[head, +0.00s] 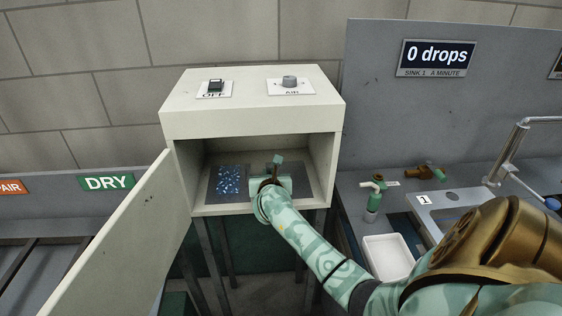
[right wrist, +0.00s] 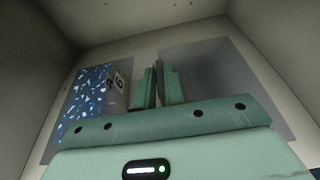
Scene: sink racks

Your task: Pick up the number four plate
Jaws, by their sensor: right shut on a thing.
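My right gripper (head: 270,180) reaches into the open cabinet, and its fingers also show in the right wrist view (right wrist: 158,88). It is shut on a thin dark thing (right wrist: 158,72), seen edge-on between the fingers. No number shows on that thing, so I cannot tell whether it is the number four plate. A small brownish block (right wrist: 117,88) with a white label stands just left of the fingers. The label's figure looks like a 6 or 9, but is tilted and hard to read. My left gripper is not in view.
The cabinet (head: 250,122) has its door (head: 125,245) swung open to the left. Inside lie a blue speckled panel (head: 229,180) and a plain grey panel (right wrist: 225,75). Cabinet walls are close on both sides. A sink counter (head: 455,195) with a white tray (head: 388,256) stands right.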

